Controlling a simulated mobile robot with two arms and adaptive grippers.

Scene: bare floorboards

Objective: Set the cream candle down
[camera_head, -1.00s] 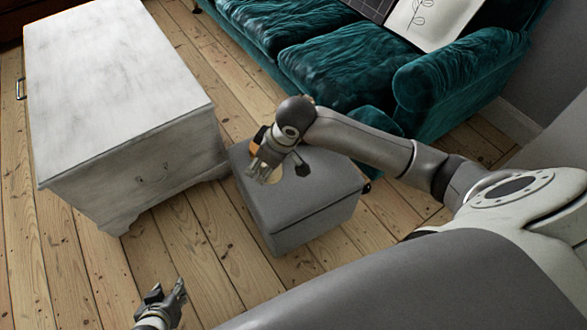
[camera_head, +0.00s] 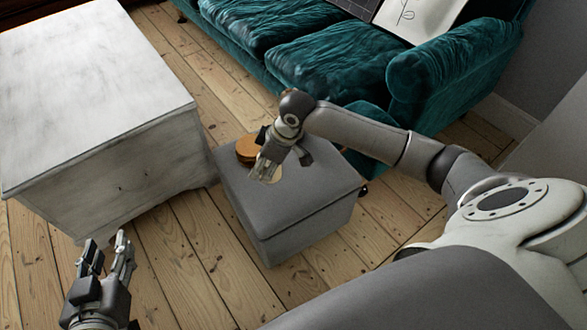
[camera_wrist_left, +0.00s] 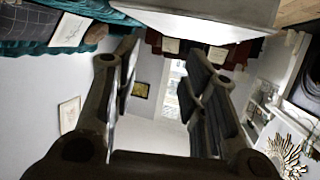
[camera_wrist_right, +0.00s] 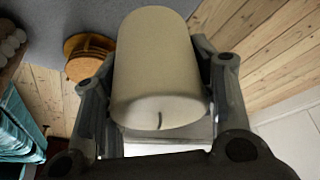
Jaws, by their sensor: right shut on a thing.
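The cream candle (camera_wrist_right: 158,70) is a thick pale cylinder with a dark wick, seen large in the right wrist view. My right gripper (camera_head: 266,172) is shut on it, with a finger on either side. In the head view a pale bit of the candle (camera_head: 274,175) shows beside the fingers, over the top of the grey ottoman (camera_head: 310,195); the rest is hidden. I cannot tell whether the candle touches the ottoman. My left gripper (camera_head: 108,248) is open and empty, in front of the white chest; its spread fingers show in the left wrist view (camera_wrist_left: 157,100).
A round wooden object (camera_head: 248,149) sits at the ottoman's back left, close to my right gripper. A whitewashed chest (camera_head: 85,75) stands left, a teal sofa (camera_head: 345,65) behind. The ottoman's front and right top is clear, with floorboards (camera_head: 190,255) in front.

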